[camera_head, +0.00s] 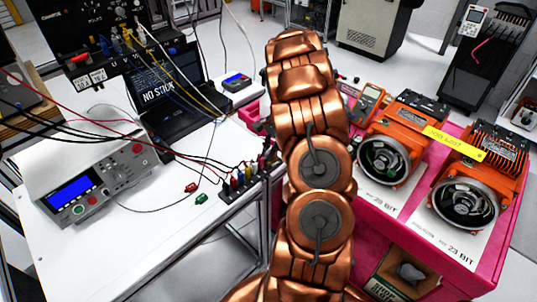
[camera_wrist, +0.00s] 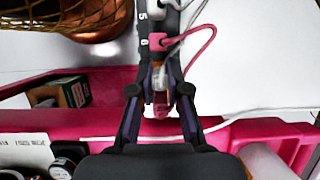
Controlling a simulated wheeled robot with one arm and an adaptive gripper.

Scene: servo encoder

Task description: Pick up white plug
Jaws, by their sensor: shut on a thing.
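My gripper (camera_wrist: 160,100) is shut on a small pale piece, which looks like the white plug (camera_wrist: 160,84). Only a narrow part of it shows between the two dark fingers, with a pinkish patch at its lower end. The gripper lies over the near end of a dark numbered socket strip (camera_wrist: 143,50). I cannot tell whether the held plug is seated in the strip or clear of it. A pink plug (camera_wrist: 158,41) with a pink cable sits just above the fingers. In the head view my arm hides the gripper and the held plug.
Another white plug (camera_wrist: 157,9) sits farther up the strip. A white cable (camera_wrist: 240,116) runs rightward from near the gripper. The pink bench (camera_wrist: 100,112) lies below. In the head view, orange motor units (camera_head: 390,150) stand right of my arm, and a grey instrument (camera_head: 90,185) stands left.

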